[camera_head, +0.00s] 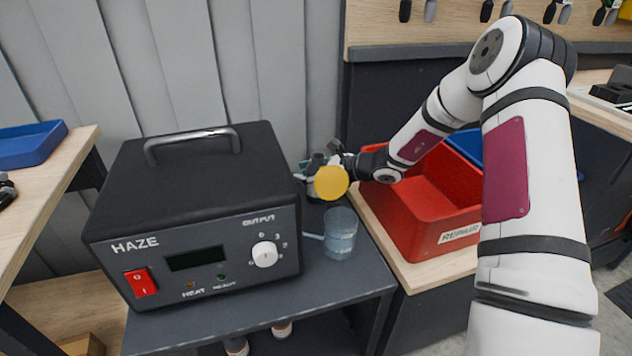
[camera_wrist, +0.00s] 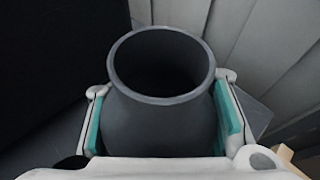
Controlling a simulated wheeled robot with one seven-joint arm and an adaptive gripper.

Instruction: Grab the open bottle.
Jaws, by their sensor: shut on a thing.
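The open bottle (camera_wrist: 158,125) is dark grey with a wide round mouth, seen from above in the wrist view. Its mouth is uncovered and its inside is dark. My gripper (camera_wrist: 160,118) is shut on it, with one teal pad against each side. In the head view my gripper (camera_head: 314,168) is beside the right side of the haze machine, above the dark stand. There the bottle is mostly hidden, and I cannot tell whether its base touches the stand.
The black HAZE machine (camera_head: 200,215) stands close on the left. A clear jug (camera_head: 341,236) stands just in front of my gripper. A yellow disc (camera_head: 331,182) shows at the gripper. A red REPAIR tote (camera_head: 425,228) is on the right, and a grey ribbed wall is behind.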

